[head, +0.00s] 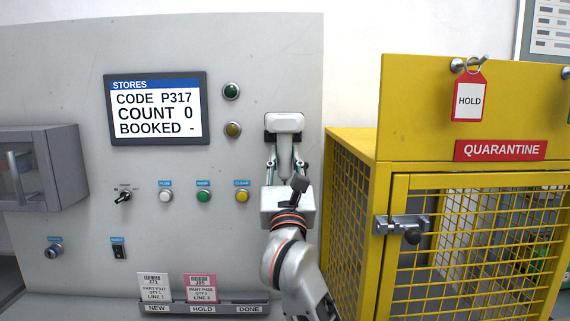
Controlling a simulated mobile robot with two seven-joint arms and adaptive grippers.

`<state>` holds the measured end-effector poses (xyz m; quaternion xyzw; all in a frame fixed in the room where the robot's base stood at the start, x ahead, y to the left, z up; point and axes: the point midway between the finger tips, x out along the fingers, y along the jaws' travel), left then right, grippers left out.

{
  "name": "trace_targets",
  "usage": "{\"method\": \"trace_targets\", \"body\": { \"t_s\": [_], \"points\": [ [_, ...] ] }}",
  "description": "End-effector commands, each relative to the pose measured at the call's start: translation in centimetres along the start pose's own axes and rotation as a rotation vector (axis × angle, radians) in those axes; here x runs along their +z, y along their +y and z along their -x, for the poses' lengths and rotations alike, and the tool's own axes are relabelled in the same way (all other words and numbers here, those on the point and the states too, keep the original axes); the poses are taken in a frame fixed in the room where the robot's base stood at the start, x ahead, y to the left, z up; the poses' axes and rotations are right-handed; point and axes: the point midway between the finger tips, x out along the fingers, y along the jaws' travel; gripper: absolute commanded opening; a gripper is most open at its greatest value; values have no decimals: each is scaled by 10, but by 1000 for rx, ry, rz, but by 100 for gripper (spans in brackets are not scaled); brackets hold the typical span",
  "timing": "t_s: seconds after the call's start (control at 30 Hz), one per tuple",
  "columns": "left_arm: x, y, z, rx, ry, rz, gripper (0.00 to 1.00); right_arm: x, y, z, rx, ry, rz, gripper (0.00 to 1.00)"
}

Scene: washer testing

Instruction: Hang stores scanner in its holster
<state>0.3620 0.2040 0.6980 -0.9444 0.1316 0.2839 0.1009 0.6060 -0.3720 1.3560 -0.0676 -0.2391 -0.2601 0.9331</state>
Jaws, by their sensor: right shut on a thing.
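The stores scanner (284,122) has a pale grey, wide head and a narrower handle below it. My right gripper (286,160) is shut on its handle from below, with the head upright above the fingers. The scanner is in front of the grey panel near its right edge. A dark part, likely the holster (269,136), shows at the sides of the scanner and is mostly hidden behind it. I cannot tell whether the scanner is seated in it or just in front of it. My left gripper is not in view.
The panel carries a STORES screen (156,112), lamps, buttons and switches left of my right arm. A card rack (205,309) with two cards stands below. A yellow quarantine cage (470,240) with a red HOLD tag (468,97) stands close on the right.

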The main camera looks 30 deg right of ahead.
Motion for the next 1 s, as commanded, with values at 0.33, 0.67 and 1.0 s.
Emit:
{"method": "trace_targets", "body": {
  "t_s": [0.33, 0.67, 1.0],
  "points": [
    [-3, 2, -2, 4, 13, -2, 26, -16, 0, -28, 0, -2, 1, 2],
    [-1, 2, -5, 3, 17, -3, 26, -31, 0, -51, 0, 0, 0, 2],
    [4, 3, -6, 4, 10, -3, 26, -36, 0, -62, 0, -1, -1, 2]
  ]
}}
